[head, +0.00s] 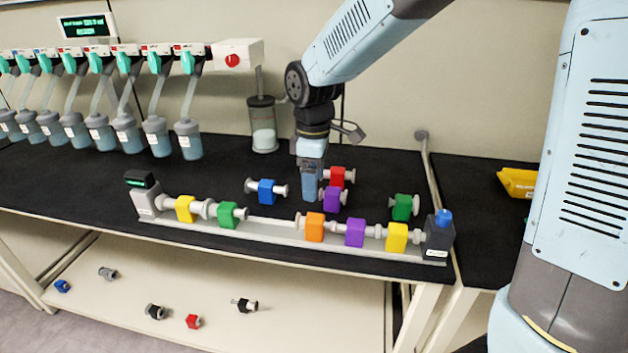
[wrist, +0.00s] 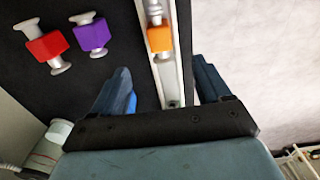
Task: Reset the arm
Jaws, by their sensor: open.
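My gripper (head: 310,196) points down over the black bench, just behind the rail, in the head view. In the wrist view my gripper (wrist: 160,66) has its two fingers spread apart, with nothing held between them. The rail shows below that gap. An orange block piece (wrist: 158,38) sits on the rail past the fingertips. A purple piece (wrist: 92,33) and a red piece (wrist: 47,45) lie to the left. In the head view the red piece (head: 338,176) and purple piece (head: 332,199) are right beside my gripper. A blue piece (head: 266,191) lies to its left.
The pale rail (head: 270,226) carries yellow, green, orange and purple pieces between a grey end block (head: 146,200) and a dark one (head: 438,240). A loose green piece (head: 403,207) lies at right. A canister (head: 262,125) and several hanging flasks (head: 188,138) stand behind. The lower shelf holds scattered parts.

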